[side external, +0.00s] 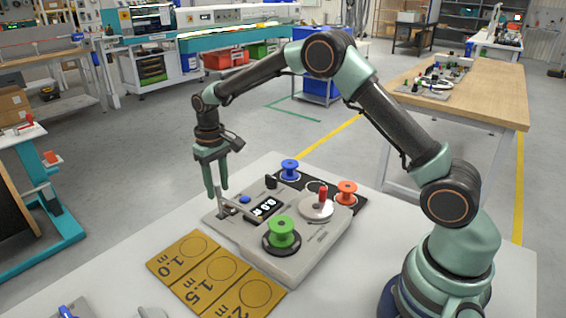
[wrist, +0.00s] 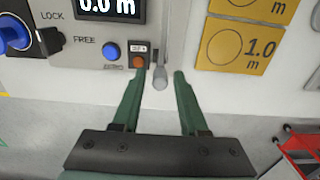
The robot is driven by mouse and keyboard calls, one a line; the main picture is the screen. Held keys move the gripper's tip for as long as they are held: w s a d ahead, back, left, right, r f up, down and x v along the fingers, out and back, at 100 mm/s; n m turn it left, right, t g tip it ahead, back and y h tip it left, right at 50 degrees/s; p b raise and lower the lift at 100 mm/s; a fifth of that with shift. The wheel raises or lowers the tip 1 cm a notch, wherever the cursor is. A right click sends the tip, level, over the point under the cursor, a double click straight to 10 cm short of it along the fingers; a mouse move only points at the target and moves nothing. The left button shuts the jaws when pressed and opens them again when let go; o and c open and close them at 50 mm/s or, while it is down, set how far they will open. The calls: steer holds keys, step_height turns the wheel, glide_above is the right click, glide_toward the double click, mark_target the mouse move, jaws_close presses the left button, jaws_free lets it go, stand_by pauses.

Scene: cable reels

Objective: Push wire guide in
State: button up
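The grey measuring machine (side external: 300,255) sits on the white table with a 0.0 m display (side external: 264,209). A thin grey arm with a rounded end, apparently the wire guide (wrist: 160,78), shows at the machine's edge in the wrist view. My gripper (wrist: 158,90) is open, its two green fingers on either side of that rounded end with gaps both sides. In the side view my gripper (side external: 217,193) points down at the machine's left end, where the guide (side external: 228,203) is partly hidden by the fingers.
A green reel (side external: 282,232) sits on the machine's front spindle. A crank disc with a red handle (side external: 322,196) is on its right. Blue (side external: 290,169) and orange (side external: 346,191) reels stand behind. Yellow length plates (side external: 216,272) lie in front.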

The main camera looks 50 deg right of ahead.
mark_target(228, 201)
jaws_close()
steer(key=shift+s, duration=1.75)
steer(key=shift+o, duration=1.2)
jaws_free()
step_height(228, 201, up, 7)
